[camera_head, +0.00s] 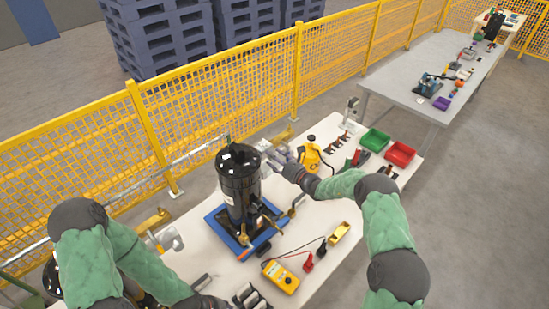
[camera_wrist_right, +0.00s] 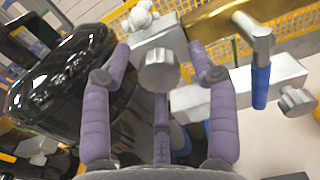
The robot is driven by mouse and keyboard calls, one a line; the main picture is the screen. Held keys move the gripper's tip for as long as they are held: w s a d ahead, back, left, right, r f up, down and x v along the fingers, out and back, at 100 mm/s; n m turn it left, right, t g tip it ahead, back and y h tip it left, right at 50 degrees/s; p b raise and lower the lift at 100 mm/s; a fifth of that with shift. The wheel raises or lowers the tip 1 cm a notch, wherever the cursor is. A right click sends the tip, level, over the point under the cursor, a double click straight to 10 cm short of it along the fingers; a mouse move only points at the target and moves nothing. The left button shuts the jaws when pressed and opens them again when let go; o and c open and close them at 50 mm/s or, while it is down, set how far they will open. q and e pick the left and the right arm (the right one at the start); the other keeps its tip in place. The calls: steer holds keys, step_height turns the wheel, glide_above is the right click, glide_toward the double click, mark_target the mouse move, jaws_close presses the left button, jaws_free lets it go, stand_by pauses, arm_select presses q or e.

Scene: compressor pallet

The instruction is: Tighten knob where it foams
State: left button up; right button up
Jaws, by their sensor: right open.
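In the right wrist view, white foam (camera_wrist_right: 140,14) sits on a grey metal block, just above a grey knob (camera_wrist_right: 158,72). My right gripper (camera_wrist_right: 160,55) is open, its purple fingers spread on both sides and below this knob; I cannot tell whether any finger touches it. A second grey knob (camera_wrist_right: 297,101) shows at right, without visible foam. In the head view my right gripper (camera_head: 279,158) is beside the top of the black compressor tank (camera_head: 237,180).
The tank stands on a blue pallet (camera_head: 222,238). A yellow bottle (camera_head: 310,155), green bin (camera_head: 375,140), red bin (camera_head: 399,153) and yellow meter (camera_head: 280,275) stand on the white table. A yellow fence (camera_head: 230,95) runs behind.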

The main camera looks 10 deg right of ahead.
steer(key=c, duration=1.1)
steer(key=shift+c, duration=0.2)
steer(key=shift+m, duration=0.4)
steer(key=shift+s+a+f+m+b, duration=0.1)
steer(key=shift+m+b, duration=0.4)
steer(key=shift+m, duration=4.55)
steer(key=shift+f+m+b, duration=0.1)
steer(key=shift+m+b, duration=0.4)
steer(key=shift+m, duration=4.55)
